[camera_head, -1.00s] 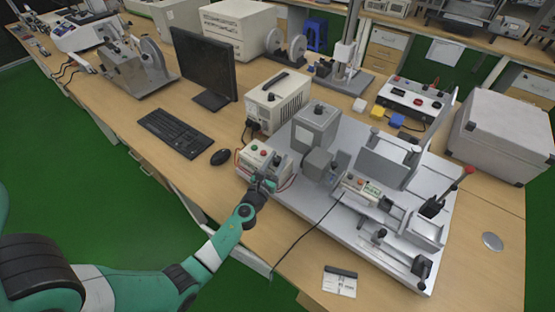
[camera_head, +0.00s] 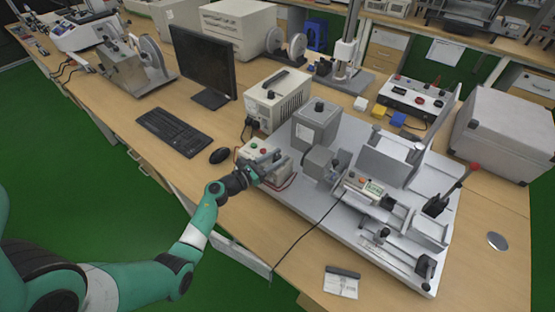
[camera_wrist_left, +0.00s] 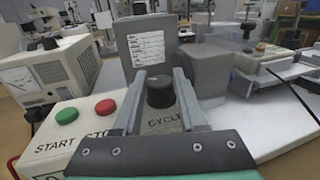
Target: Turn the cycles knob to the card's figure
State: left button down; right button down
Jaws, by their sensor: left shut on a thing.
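The control box (camera_head: 251,151) stands at the left front of the grey test rig, with a green and a red button on top. In the left wrist view the box (camera_wrist_left: 45,165) shows "START" and part of "STOP". The black cycles knob (camera_wrist_left: 160,92) stands on a grey plate with a partly covered "CYCLES" label. My left gripper (camera_head: 272,160) is over the box; in the wrist view its fingers (camera_wrist_left: 158,88) are on both sides of the knob, shut on it. The card (camera_head: 341,286) lies near the table's front edge; its figure is too small to read. My right gripper is not in view.
The test rig base (camera_head: 330,215) fills the table right of the box. A power supply (camera_head: 278,100) stands behind the box, and a mouse (camera_head: 219,155) and keyboard (camera_head: 176,132) lie to its left. A black cable (camera_head: 303,237) runs over the table's front.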

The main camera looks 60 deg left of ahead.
pick_arm(q)
jog(key=shift+m+h+b, duration=0.35)
jog(key=shift+m+h, duration=0.25)
jog(key=shift+h, duration=0.6)
jog(key=shift+c, duration=2.4)
grip_release()
jog(key=s+d+p, duration=0.1)
jog(key=s+p, duration=0.1)
jog(key=s, duration=0.9)
jog(key=shift+s, duration=0.3)
